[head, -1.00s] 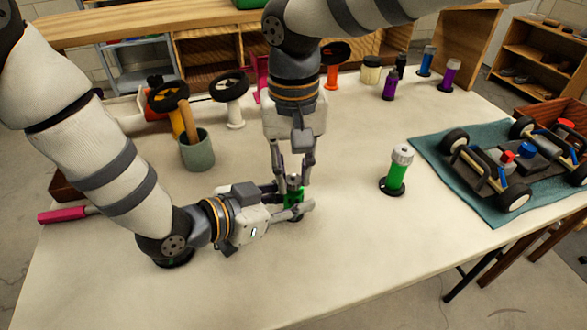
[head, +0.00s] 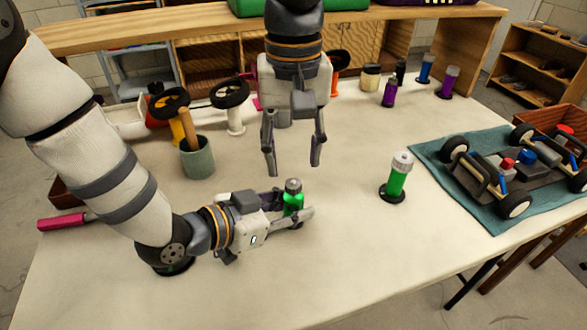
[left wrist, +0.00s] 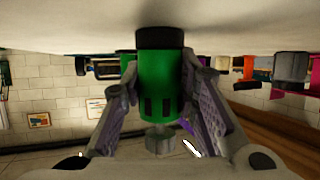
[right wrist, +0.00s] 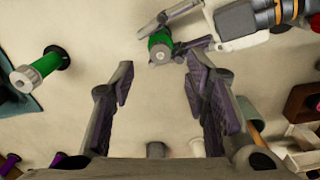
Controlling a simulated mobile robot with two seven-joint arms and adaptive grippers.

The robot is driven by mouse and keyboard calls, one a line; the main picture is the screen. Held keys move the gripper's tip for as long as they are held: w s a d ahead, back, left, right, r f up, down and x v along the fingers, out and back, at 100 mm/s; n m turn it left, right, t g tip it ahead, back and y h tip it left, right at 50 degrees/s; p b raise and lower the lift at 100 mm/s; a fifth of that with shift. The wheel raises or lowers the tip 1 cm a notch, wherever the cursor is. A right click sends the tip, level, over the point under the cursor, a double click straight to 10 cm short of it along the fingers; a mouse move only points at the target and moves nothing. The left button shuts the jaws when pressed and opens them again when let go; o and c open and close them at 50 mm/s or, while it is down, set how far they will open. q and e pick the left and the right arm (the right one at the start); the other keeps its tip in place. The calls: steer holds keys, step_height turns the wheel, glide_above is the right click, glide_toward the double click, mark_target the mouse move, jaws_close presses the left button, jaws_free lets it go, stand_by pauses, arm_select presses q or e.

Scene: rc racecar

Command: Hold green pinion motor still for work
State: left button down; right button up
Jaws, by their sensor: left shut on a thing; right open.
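The green pinion motor (head: 292,198) stands upright on the table, a green can with a grey top and dark base. My left gripper (head: 297,207) is shut on it from the side, low over the table. In the left wrist view the green motor (left wrist: 161,88) appears upside down between the two finger pads. My right gripper (head: 293,168) is open and empty, above and behind the motor, fingers pointing down. The right wrist view shows its fingers (right wrist: 158,82) spread, with the motor (right wrist: 160,46) beyond them, apart from them.
Another green cylinder with a white top (head: 397,177) stands to the right on a dark base. A car chassis lies on a teal mat (head: 432,155) at right. A grey-green cup (head: 198,158) stands behind my left arm. The front of the table is clear.

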mark_target(293, 182)
step_height(293, 182, up, 8)
steer(key=shift+f, duration=0.2)
arm_select(q)
steer(key=c, duration=1.2)
jaws_free()
steer(key=shift+a+r, duration=0.1)
steer(key=v, duration=1.1)
steer(key=shift+s+a+r, duration=0.1)
steer(key=shift+s+a, duration=0.15)
steer(key=shift+s, duration=0.15)
